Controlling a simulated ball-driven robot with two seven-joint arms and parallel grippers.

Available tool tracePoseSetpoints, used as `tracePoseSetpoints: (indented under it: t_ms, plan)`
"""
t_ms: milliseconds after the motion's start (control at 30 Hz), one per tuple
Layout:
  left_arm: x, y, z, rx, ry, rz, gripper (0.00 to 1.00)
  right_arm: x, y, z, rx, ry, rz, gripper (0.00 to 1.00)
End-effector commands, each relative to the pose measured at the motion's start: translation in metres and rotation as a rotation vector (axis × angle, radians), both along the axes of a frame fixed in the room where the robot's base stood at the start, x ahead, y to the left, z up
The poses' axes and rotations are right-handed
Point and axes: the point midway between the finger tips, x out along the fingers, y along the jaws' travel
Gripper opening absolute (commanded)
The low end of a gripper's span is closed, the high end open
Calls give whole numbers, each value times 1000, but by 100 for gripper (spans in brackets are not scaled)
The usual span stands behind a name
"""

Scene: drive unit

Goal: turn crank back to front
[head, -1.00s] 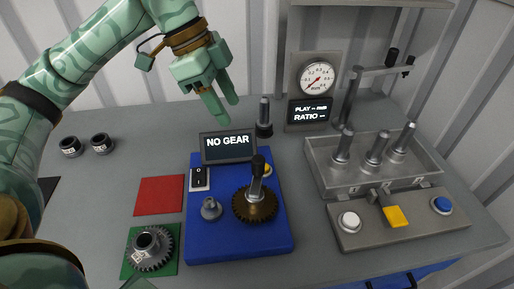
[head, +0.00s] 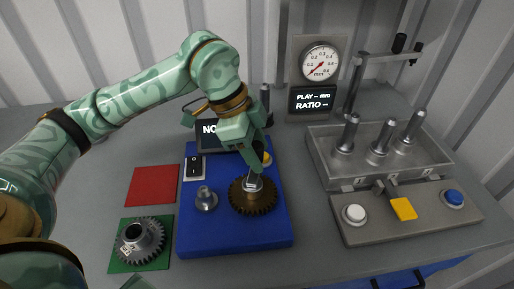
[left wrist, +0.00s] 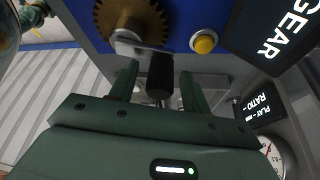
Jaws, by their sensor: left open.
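The crank is a bronze toothed gear (head: 253,197) with a metal arm and a black handle on the blue drive unit (head: 235,240). In the left wrist view the black crank handle (left wrist: 160,76) stands between the two fingers of my left gripper (left wrist: 160,85), which also shows in the head view (head: 254,160). The fingers are apart, one on each side of the handle, and I see no clear grip. In the head view the gripper hides most of the handle. My right gripper is not in view.
A display (head: 206,128) stands behind the unit, partly hidden by my arm. A small metal post (head: 206,199) and a rocker switch (head: 194,166) are left of the crank. A grey gear (head: 139,240) lies on a green mat. A grey tray (head: 335,170) and button panel (head: 378,228) stand right.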

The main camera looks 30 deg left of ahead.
Motion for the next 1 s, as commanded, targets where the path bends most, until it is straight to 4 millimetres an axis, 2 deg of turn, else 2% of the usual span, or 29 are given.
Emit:
tracePoseSetpoints:
  t_ms: [100, 133, 267, 300, 667, 1000]
  plan:
    - [0, 0, 0, 0, 0, 0, 48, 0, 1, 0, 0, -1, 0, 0]
    - [0, 0, 0, 0, 0, 0, 42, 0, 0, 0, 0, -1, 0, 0]
    - [0, 0, 0, 0, 0, 0, 6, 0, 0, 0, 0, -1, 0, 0]
    - [0, 0, 0, 0, 0, 0, 3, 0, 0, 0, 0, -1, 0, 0]
    - [1, -2, 2, 1, 0, -45, 3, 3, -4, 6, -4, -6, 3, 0]
    - [3, -13, 7, 0, -1, -278, 3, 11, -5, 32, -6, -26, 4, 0]
